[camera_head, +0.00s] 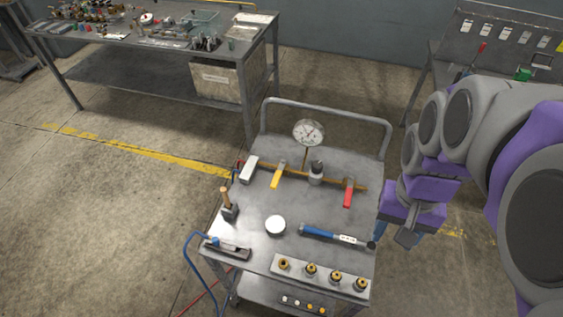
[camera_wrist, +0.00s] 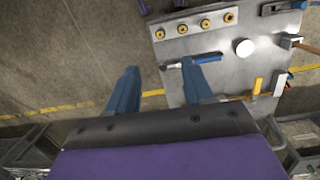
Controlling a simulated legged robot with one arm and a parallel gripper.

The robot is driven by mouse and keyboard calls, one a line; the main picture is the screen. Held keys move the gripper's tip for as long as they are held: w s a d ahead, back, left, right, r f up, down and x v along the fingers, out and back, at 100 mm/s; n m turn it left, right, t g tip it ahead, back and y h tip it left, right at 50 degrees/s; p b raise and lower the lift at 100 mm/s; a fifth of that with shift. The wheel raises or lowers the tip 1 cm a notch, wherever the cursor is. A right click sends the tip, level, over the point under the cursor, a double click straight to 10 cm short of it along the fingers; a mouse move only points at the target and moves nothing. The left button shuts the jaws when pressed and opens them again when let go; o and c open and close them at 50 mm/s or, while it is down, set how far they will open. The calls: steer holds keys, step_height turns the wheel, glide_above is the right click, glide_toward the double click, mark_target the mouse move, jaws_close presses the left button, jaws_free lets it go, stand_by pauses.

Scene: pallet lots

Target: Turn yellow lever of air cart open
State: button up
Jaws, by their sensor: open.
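The air cart (camera_head: 325,215) stands in the centre of the head view, with a brass pipe across its top. The yellow lever (camera_head: 279,175) sits on the left part of this pipe and lies crosswise to it, its end toward the near side. It also shows in the wrist view, where the yellow lever (camera_wrist: 257,87) is right of the fingers. A red lever (camera_head: 348,192) sits at the pipe's right end. My gripper (camera_wrist: 160,85) is open and empty, its blue fingers wide apart. It is beside the cart's right edge, away from the yellow lever.
A round gauge (camera_head: 308,132) rises behind the pipe. A white block (camera_head: 249,170) is left of the yellow lever. A hammer (camera_head: 228,204), a white disc (camera_head: 275,226), a blue-handled wrench (camera_head: 330,235) and a fitting strip (camera_head: 318,276) lie nearer. Workbenches stand behind; floor left is clear.

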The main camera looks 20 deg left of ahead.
steer(key=w+a+f+b, duration=0.1)
steer(key=w+a, duration=0.5)
steer(key=w, duration=0.6)
steer(key=t+b, duration=0.1)
steer(key=b, duration=0.2)
glide_above(276, 178)
step_height(276, 178, down, 14)
steer(key=shift+n, duration=0.3)
step_height(276, 178, down, 17)
steer(key=b, duration=0.3)
steer(key=shift+s, duration=0.1)
jaws_close()
